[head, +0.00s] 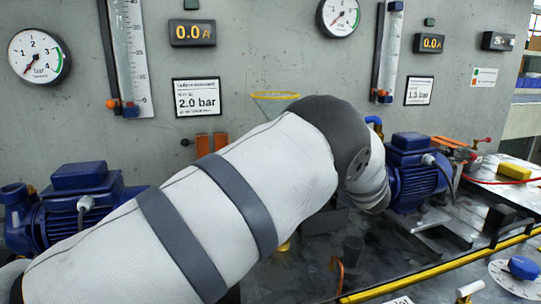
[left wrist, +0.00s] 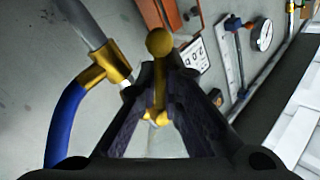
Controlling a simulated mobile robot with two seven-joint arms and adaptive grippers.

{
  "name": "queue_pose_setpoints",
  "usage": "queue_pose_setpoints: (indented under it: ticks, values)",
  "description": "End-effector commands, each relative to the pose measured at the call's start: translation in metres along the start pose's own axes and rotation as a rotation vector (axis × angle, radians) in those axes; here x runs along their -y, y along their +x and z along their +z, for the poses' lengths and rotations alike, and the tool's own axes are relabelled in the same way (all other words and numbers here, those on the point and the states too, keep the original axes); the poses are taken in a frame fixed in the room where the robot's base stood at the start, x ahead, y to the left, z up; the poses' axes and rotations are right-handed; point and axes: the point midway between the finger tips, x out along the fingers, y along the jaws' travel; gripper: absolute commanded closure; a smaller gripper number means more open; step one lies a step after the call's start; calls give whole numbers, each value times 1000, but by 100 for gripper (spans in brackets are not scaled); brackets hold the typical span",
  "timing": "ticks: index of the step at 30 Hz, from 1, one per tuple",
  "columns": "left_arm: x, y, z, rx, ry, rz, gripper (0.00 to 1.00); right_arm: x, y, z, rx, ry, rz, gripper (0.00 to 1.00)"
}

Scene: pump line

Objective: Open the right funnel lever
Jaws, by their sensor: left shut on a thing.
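A brass lever with a round knob (left wrist: 159,42) stands between the fingers of my left gripper (left wrist: 160,85) in the left wrist view. The fingers are shut on its shaft, and the knob sticks out past the fingertips. A brass fitting (left wrist: 104,66) with a blue hose and a grey pipe is just left of the fingers. In the head view my left arm crosses the middle and hides its gripper and the lever. A thin yellow ring (head: 275,95), perhaps a funnel rim, shows above the arm. My right gripper is not in view.
Blue pumps stand at left (head: 78,205) and right (head: 412,172) along the grey wall. A gauge (head: 39,56) and a 2.0 bar sign (head: 196,97) hang on the wall. A yellow rail (head: 440,262) edges the dark bench. A blue knob (head: 523,267) is at lower right.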

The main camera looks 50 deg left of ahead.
Motion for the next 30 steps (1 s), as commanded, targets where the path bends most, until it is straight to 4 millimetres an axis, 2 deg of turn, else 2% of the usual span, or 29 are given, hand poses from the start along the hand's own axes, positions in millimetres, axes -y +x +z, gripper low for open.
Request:
queue_pose_setpoints:
  ticks: [6,7,8,17,20,24,25,30]
  values:
    - [0,0,0,-1,3,-1,100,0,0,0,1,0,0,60]
    - [0,0,0,-1,3,-1,86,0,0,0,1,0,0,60]
    - [0,0,0,-1,3,-1,84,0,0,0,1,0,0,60]
    - [0,0,1,-9,13,-2,84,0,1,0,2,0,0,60]
    - [1,0,2,-60,84,-16,84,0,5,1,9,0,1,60]
    - [7,3,-1,-204,290,-67,84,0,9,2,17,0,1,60]
    - [7,0,-1,-221,315,-72,84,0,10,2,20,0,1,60]
    - [5,-40,10,-213,310,-69,84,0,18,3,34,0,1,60]
